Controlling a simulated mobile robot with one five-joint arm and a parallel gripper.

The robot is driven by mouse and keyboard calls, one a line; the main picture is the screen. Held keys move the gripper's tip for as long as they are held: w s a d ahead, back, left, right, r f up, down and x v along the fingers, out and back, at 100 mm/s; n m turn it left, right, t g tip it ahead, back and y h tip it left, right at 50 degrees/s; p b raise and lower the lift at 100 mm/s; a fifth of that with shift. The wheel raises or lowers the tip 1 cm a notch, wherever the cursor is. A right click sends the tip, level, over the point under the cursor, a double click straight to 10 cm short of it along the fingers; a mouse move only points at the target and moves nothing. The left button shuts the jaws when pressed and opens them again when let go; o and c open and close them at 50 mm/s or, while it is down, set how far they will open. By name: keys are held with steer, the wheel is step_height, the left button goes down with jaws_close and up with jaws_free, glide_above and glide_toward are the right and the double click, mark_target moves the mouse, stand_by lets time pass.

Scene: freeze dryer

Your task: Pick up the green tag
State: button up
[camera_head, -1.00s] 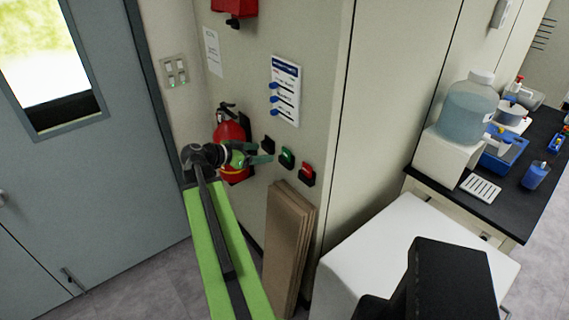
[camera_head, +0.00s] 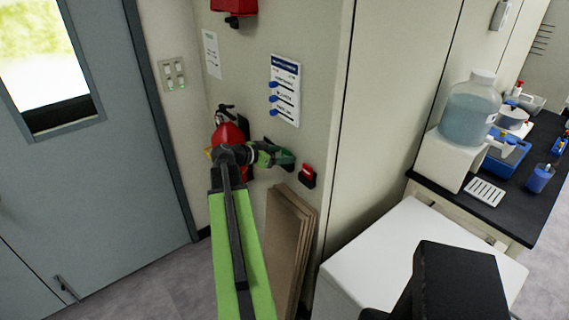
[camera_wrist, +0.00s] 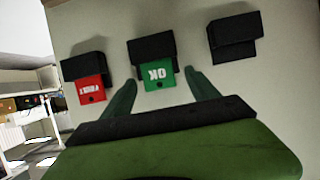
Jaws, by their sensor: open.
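The green tag (camera_wrist: 158,73), marked "OK" and upside down in the wrist view, sits in a black holder (camera_wrist: 150,49) on the wall. My gripper (camera_wrist: 161,84) is open, with one finger on each side of the tag's lower part. The fingers look apart from the tag, though the exact depth gap is hard to tell. In the head view my gripper (camera_head: 281,157) is at the wall and mostly hides the green tag.
A red tag (camera_wrist: 90,89) hangs in a holder beside the green one, and it also shows in the head view (camera_head: 308,172). An empty black holder (camera_wrist: 233,37) is on the other side. A fire extinguisher (camera_head: 226,132) and leaning boards (camera_head: 285,235) are close to my arm.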

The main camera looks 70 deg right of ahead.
mark_target(289, 143)
steer(key=c, duration=1.4)
steer(key=shift+r+p, duration=0.6)
steer(key=shift+p, duration=0.05)
step_height(289, 143, up, 3)
steer(key=p, duration=0.3)
steer(key=shift+r, duration=0.2)
steer(key=w+a+f, duration=0.1)
steer(key=w+a, duration=0.9)
steer(key=a, duration=0.5)
step_height(289, 143, up, 7)
steer(key=p, duration=0.6)
steer(key=shift+s+f, duration=0.15)
steer(key=shift+f, duration=0.05)
